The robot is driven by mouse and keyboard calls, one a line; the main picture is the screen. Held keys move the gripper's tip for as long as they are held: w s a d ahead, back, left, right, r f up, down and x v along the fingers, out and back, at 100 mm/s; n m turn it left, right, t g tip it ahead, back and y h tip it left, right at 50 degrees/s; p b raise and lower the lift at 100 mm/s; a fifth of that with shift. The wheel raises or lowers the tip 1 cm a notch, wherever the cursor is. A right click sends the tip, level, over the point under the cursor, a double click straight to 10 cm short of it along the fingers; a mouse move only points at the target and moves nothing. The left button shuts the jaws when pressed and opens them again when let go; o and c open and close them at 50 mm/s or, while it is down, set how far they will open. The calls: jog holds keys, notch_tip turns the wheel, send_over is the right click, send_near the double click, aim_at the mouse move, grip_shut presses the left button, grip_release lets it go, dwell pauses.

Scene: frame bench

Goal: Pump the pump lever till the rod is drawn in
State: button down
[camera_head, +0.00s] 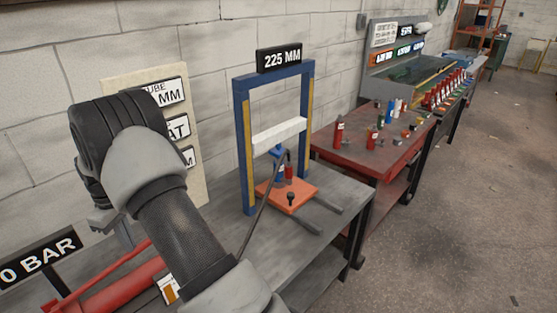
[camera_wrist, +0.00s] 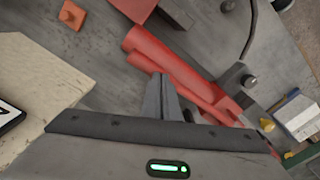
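A hand pump with a red cylinder (camera_wrist: 165,55) lies on the bench, and it also shows at the lower left of the head view (camera_head: 125,288). A thinner red bar, which looks like the pump lever (camera_wrist: 160,68), runs alongside the cylinder; the same bar shows in the head view (camera_head: 100,272). My gripper (camera_wrist: 160,78) appears shut, its grey fingers close together, with the tips at the edge of the red bar. I see no part of the bar between the fingers. I cannot make out the rod. My arm hides part of the pump in the head view.
A blue press frame (camera_head: 241,140) with a 225 MM sign (camera_head: 280,57) stands right of my arm. A "0 BAR" sign (camera_head: 40,258) is left. A labelled board (camera_head: 190,90) stands behind.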

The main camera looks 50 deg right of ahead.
notch_tip(320, 180, down, 4)
jog(key=shift+r+b, duration=0.25)
jog(key=shift+b, duration=0.55)
jog(key=shift+r+p, duration=2.45)
jog(key=shift+r, duration=1.55)
jog(key=shift+r+p, duration=1.55)
jog(key=shift+r, duration=1)
